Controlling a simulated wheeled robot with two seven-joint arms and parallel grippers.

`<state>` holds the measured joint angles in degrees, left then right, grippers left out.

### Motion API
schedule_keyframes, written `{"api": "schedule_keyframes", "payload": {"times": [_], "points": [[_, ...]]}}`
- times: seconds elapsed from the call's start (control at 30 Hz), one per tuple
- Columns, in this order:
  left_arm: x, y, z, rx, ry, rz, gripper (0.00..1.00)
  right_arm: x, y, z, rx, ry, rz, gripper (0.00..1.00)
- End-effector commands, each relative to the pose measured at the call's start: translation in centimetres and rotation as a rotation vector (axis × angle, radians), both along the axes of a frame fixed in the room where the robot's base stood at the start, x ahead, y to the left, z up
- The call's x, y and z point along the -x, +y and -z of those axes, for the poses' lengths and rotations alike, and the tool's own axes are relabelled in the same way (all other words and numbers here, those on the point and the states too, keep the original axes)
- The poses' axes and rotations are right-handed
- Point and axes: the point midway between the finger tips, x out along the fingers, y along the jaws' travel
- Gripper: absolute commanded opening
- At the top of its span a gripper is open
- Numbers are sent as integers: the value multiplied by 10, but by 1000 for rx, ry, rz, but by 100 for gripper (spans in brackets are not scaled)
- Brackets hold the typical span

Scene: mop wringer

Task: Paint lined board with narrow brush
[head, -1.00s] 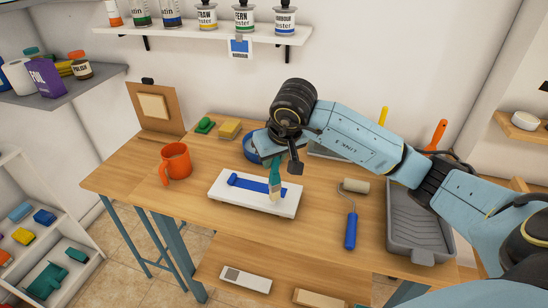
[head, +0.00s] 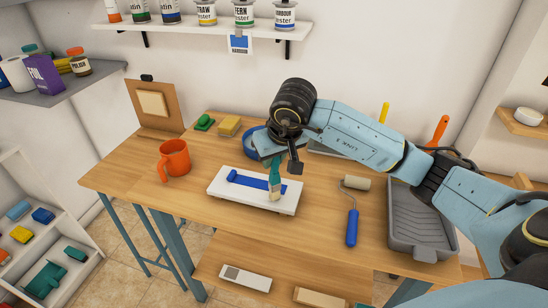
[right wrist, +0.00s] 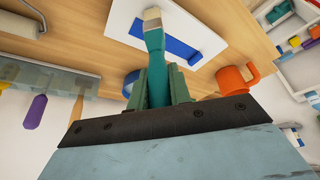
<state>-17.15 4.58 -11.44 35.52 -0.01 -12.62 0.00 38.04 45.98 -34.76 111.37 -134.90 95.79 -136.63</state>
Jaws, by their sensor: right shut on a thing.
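The white board (head: 250,201) lies on the wooden table, with a blue band (head: 245,180) running along it from near its left end toward the right. The band also shows in the right wrist view (right wrist: 182,47). My right gripper (head: 281,162) is shut on the narrow brush (head: 275,176), which has a teal handle and pale bristles. The brush points down with its bristles over the right part of the board, at the band's right portion. I cannot tell if the tip touches. The brush also shows in the right wrist view (right wrist: 154,36). My left gripper is out of view.
An orange mug (head: 174,158) stands left of the board. A blue round container (head: 251,148) sits behind it, partly hidden by my arm. A roller (head: 353,207) and a grey tray (head: 418,228) lie to the right. Sponges (head: 228,126) lie at the back.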

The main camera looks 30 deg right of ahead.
Motion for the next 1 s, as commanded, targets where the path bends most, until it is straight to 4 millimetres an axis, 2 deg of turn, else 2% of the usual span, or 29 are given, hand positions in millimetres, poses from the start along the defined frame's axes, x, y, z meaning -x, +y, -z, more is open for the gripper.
{"api": "schedule_keyframes", "payload": {"times": [0.8,1.0], "points": [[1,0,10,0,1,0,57,-37,32,2,-2,0,-1,0],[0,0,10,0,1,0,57,-41,36,3,-1,2,0,0]]}}
